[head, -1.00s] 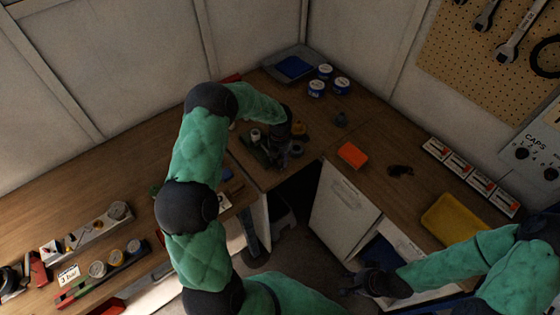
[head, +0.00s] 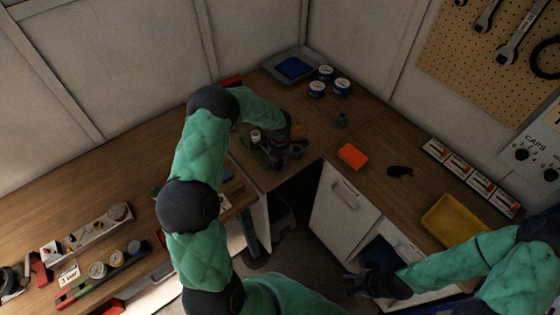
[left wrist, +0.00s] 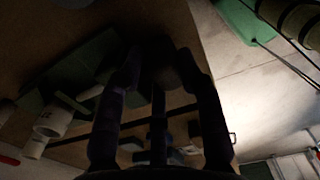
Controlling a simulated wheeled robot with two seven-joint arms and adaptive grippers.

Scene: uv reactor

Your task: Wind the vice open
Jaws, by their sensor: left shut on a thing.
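The green vice (head: 255,153) sits at the front edge of the wooden bench near the corner, largely hidden by my left arm in the head view. In the left wrist view its green body (left wrist: 70,72) is left of the fingers, dark and dim. My left gripper (head: 284,160) is at the vice's front right, its fingers shut on the vice handle. In the left wrist view the fingers (left wrist: 158,66) close around a dark part, mostly in shadow. My right gripper (head: 348,284) hangs empty in front of the right bench, its fingers looking apart.
Blue-and-white tins (head: 317,89) and a grey tray (head: 291,65) stand at the back corner. An orange block (head: 352,156), a dark object (head: 400,171) and a yellow tray (head: 455,220) lie on the right bench. A white cabinet (head: 345,205) stands below.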

